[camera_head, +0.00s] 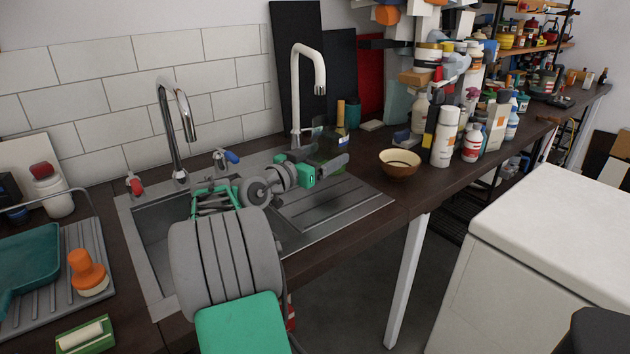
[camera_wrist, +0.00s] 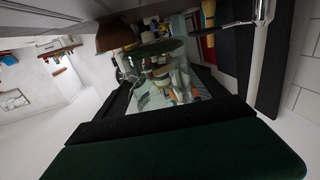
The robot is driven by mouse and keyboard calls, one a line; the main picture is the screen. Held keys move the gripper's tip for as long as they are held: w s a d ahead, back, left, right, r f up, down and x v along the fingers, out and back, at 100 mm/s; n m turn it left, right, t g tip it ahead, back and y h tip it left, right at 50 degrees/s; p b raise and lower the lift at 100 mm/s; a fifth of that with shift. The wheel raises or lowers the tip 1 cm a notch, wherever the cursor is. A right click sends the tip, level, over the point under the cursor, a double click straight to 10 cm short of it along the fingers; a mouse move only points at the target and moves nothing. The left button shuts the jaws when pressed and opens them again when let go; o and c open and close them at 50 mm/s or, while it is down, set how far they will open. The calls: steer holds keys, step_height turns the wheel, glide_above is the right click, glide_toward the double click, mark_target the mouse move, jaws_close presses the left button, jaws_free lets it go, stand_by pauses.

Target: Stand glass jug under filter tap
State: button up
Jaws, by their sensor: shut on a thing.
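The white filter tap (camera_head: 319,72) rises at the back of the sink's drainboard, its spout curving right and down. Its pale stem (camera_wrist: 259,55) also shows in the wrist view. My gripper (camera_head: 330,165) is over the drainboard, below and in front of the spout in the picture. In the wrist view my gripper (camera_wrist: 165,88) is shut on the clear glass jug (camera_wrist: 172,78), whose greenish round rim shows beyond the fingers. In the head view the jug is mostly hidden by my gripper. I cannot tell whether it touches the drainboard or is exactly under the spout.
A chrome mixer tap (camera_head: 168,125) stands left, behind the sink basin (camera_head: 155,235). A brown bowl (camera_head: 399,163) sits right of the drainboard, with crowded bottles (camera_head: 446,137) beyond. Dark boards (camera_head: 340,75) lean behind the filter tap. A white cabinet (camera_head: 560,230) stands front right.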

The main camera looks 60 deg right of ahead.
steer(key=shift+w+a+f, duration=0.25)
steer(key=shift+w+f, duration=0.1)
steer(key=shift+f, duration=0.15)
steer(key=shift+w+a+f, duration=0.25)
steer(key=shift+w+f, duration=0.05)
steer(key=shift+f, duration=0.15)
steer(key=shift+w+a+f+b, duration=0.1)
steer(key=shift+w+f+b, duration=0.1)
steer(key=shift+f, duration=0.75)
steer(key=shift+w+a+f+b, duration=0.1)
steer(key=shift+f+b, duration=0.1)
steer(key=shift+f, duration=0.75)
steer(key=shift+f, duration=0.2)
steer(key=o, duration=1.6)
steer(key=shift+o, duration=0.2)
steer(key=shift+r, duration=0.3)
steer(key=v, duration=0.7)
steer(key=shift+a+f, duration=0.1)
steer(key=shift+a, duration=0.2)
